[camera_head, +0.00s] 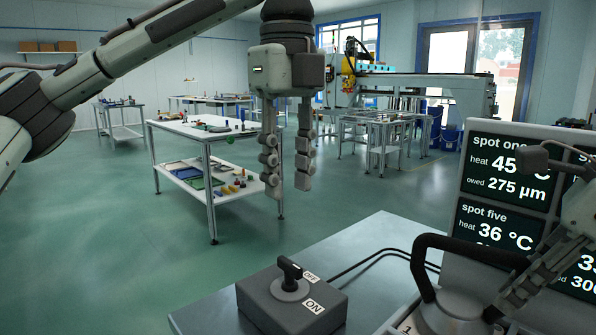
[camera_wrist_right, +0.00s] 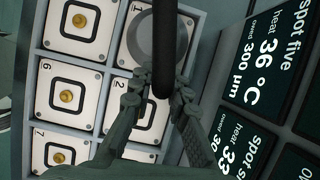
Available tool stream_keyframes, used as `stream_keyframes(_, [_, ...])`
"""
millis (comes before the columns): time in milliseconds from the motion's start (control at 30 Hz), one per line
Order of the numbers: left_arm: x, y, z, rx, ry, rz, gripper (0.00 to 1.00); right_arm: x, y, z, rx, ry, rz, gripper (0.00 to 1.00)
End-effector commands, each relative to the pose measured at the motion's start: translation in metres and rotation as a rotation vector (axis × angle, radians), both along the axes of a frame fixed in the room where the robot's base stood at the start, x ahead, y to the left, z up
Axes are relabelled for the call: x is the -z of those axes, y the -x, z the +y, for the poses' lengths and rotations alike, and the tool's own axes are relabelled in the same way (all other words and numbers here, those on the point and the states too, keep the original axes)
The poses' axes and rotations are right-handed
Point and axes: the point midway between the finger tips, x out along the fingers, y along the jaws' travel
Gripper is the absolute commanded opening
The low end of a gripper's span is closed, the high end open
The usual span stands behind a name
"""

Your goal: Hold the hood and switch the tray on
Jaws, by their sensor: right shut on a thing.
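The hood (camera_head: 458,309) is a grey round cap with a black looped handle (camera_head: 420,265). In the right wrist view the hood (camera_wrist_right: 152,38) covers the middle of the plate marked 1. My right gripper (camera_wrist_right: 155,88) is shut on the handle; in the head view it (camera_head: 508,298) comes in from the right. The tray (camera_wrist_right: 98,88) holds white square plates with brass studs. A grey switch box (camera_head: 290,305) has a black rotary knob (camera_head: 290,272) between OFF and ON labels; its exact setting is hard to tell. My left gripper (camera_head: 287,185) hangs open and empty, fingers down, above the box.
A display panel (camera_head: 500,200) with spot readings stands behind the tray at the right. Black cables (camera_head: 365,258) run across the grey bench (camera_head: 365,240) behind the switch box. Free bench surface lies behind the box. Other tables (camera_head: 205,130) stand further off.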

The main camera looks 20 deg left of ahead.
Motion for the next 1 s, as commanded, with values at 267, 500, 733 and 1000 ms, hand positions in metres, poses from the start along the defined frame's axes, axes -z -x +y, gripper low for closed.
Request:
stream_keyframes(267, [0.0,0.0,0.0,0.001,0.0,0.0,0.31,0.001,-0.001,-0.001,0.002,0.001,-0.001,0.0])
stream_keyframes(500, [0.0,0.0,0.0,0.001,0.0,0.0,0.31,0.001,-0.001,0.0,0.002,0.001,-0.001,0.31])
stream_keyframes(733, [0.0,0.0,0.0,0.001,0.0,0.0,0.31,0.0,0.0,0.0,0.001,0.0,0.0,0.41])
stream_keyframes(1000, [0.0,0.0,0.0,0.001,0.0,0.0,0.31,-0.01,0.001,-0.004,0.002,0.001,-0.002,0.41])
